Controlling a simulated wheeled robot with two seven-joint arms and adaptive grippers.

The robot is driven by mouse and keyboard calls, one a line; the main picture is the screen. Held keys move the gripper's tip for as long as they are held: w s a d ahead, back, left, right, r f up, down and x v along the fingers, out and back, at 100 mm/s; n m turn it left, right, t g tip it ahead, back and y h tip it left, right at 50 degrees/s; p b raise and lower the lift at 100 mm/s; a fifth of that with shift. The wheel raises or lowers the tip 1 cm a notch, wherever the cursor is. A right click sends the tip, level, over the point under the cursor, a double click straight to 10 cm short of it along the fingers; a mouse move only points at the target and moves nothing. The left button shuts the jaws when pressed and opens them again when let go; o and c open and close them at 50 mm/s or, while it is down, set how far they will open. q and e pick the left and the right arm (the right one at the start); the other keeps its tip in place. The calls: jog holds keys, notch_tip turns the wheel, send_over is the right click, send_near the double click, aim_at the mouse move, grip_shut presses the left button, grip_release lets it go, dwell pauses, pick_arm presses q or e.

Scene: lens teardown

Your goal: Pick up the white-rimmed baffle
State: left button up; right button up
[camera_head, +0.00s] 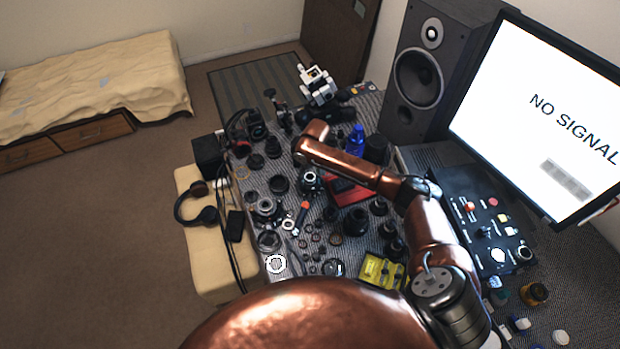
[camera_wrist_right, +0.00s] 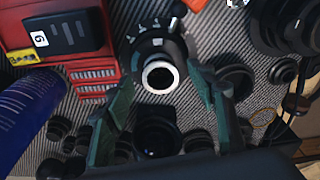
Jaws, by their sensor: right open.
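In the right wrist view, a white-rimmed round piece (camera_wrist_right: 160,76) with a dark centre sits on a black lens part (camera_wrist_right: 157,45) with pale marks. It looks like the white-rimmed baffle, though I cannot be sure. My right gripper (camera_wrist_right: 161,80) is open, with its greenish fingers left and right of this piece and nothing held. In the head view the same lens part (camera_head: 310,178) stands mid-table, below the end of my copper right arm. A separate bright white ring (camera_head: 275,263) lies near the table's left front edge. My left gripper is not in view.
A red device (camera_wrist_right: 60,35) lies beside the lens part, with a blue bottle (camera_head: 355,140) nearby. Several black rings and lens parts crowd the grey striped table. A yellow case (camera_head: 381,270) lies in front. A speaker (camera_head: 425,75) and monitor (camera_head: 545,110) stand at right.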

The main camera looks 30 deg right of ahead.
jog(key=c, duration=0.9)
jog(key=shift+o, duration=0.2)
jog(key=shift+r, duration=0.1)
